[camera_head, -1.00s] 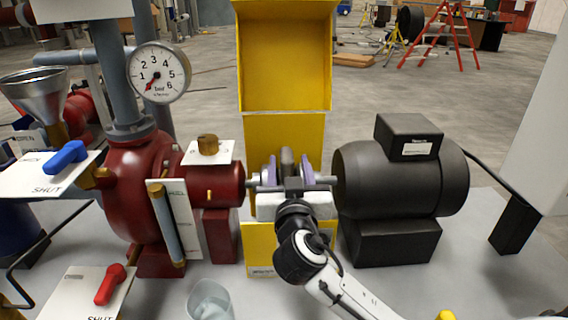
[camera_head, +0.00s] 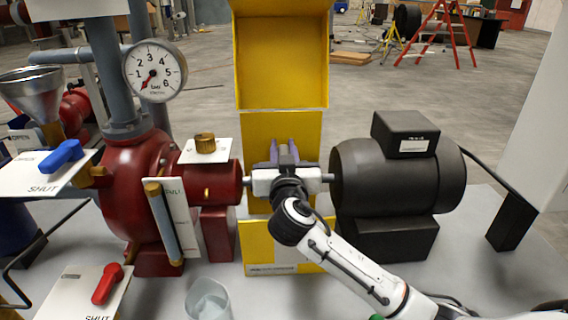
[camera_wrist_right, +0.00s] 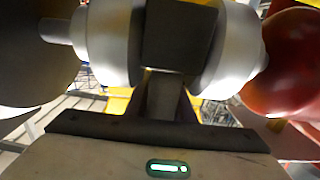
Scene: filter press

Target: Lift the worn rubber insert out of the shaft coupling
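The shaft coupling sits between the red pump and the black motor. In the right wrist view its left hub (camera_wrist_right: 112,45) and right hub (camera_wrist_right: 226,48) are pale metal. A dark block (camera_wrist_right: 180,35) fills the gap between them; I cannot tell whether it is the insert or part of my fingers. My left gripper is not in view.
The red pump (camera_head: 130,200) stands left, the black motor (camera_head: 390,180) right. A yellow open guard (camera_head: 282,60) rises behind the coupling. A pressure gauge (camera_head: 155,71), blue handle (camera_head: 62,156), red handle (camera_head: 107,284) and clear cup (camera_head: 208,300) are nearby.

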